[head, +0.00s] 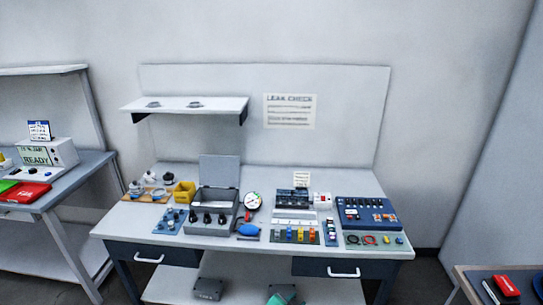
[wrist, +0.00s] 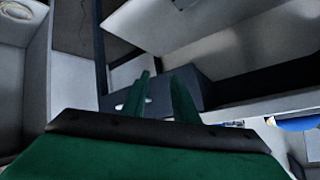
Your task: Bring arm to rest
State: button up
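My gripper (wrist: 159,76) shows in the wrist view as two green fingers beyond a dark bar and a green body. The fingers are apart, with a clear gap and nothing between them. Around them are a pale panel, dark frame parts and the edge of a light surface, seen at a steep tilt. In the head view a green part shows at the bottom edge, in front of the workbench (head: 140,228); I cannot tell surely whether it is my gripper.
The workbench carries a grey open-lidded case (head: 209,214), a pressure gauge (head: 254,201), a yellow bin (head: 184,191) and a blue box (head: 366,214). A grey box (head: 208,288) sits on its lower shelf. A side table (head: 70,178) stands left, another surface (head: 470,272) right.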

jog(key=s+a+f+n+t+y, duration=0.15)
jog(key=s+n, duration=0.25)
jog(key=s, duration=1)
jog(key=s+f+n+t+y, duration=0.15)
jog(key=s+n, duration=0.25)
jog(key=s, duration=1)
jog(key=s+a+r+n+t+y, duration=0.1)
jog(key=s+a+r, duration=0.2)
jog(key=s+r, duration=0.6)
jog(key=s+a+r+n+t, duration=0.1)
jog(key=s+a+r, duration=0.3)
jog(key=s+r, duration=0.5)
jog(key=s+t, duration=0.1)
jog(key=s, duration=0.2)
jog(key=shift+s+a+r+y, duration=0.15)
jog(key=shift+s+a+y, duration=0.15)
jog(key=shift+y, duration=0.1)
